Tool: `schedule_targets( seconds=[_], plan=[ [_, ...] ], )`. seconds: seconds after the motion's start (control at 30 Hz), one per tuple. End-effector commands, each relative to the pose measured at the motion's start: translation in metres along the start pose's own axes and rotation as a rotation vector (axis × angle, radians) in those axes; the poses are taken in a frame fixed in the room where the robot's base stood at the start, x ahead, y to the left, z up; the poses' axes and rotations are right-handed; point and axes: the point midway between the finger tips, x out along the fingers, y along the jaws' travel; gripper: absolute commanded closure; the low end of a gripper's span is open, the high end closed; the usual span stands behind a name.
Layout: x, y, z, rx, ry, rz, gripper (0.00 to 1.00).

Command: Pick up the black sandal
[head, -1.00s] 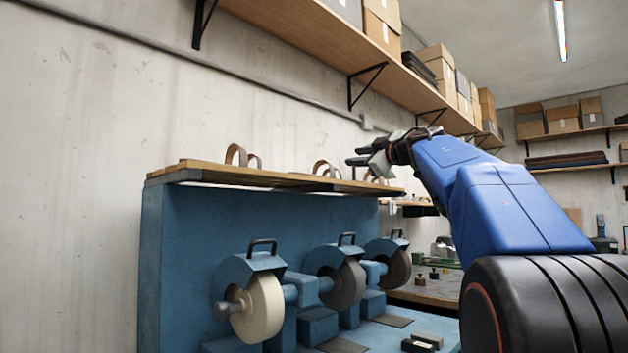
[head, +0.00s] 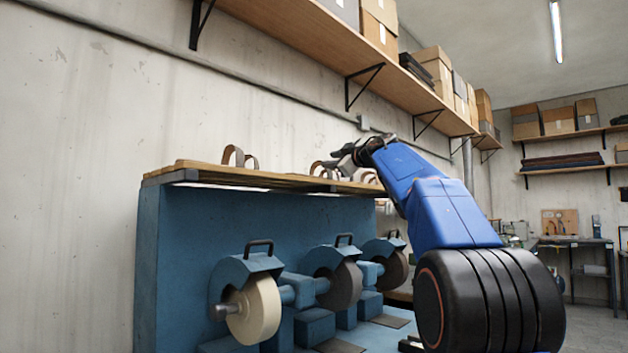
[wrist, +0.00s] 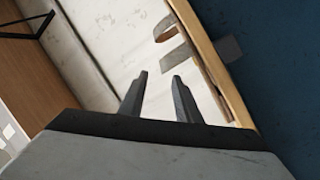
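My gripper (head: 340,163) is above the wooden ledge (head: 205,173) on top of the blue grinding machine, near its right part. In the wrist view my gripper (wrist: 159,76) shows two dark fingers apart with nothing between them. Brown sandal straps (head: 234,155) stand up from the ledge at the left. Another brown strap (head: 318,169) stands close to my gripper and is partly hidden by it. In the wrist view, small strap shapes (wrist: 166,28) show beside the ledge edge, beyond the fingers. I cannot make out a black sandal in either view.
The blue machine (head: 180,250) carries several grinding wheels (head: 255,308) below the ledge. A wall shelf (head: 310,40) with boxes (head: 435,68) hangs above my arm on black brackets (head: 363,85). The concrete wall (head: 90,150) stands behind the ledge.

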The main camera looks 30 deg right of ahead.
Motion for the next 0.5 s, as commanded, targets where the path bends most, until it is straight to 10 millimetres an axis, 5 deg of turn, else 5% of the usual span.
schedule_targets(
  seconds=[0.23,0.5],
  plan=[
    [0.033,-0.006,0.001,0.001,0.000,-0.002,0.70],
    [0.049,-0.005,0.001,0.001,-0.001,0.000,0.70]
  ],
)
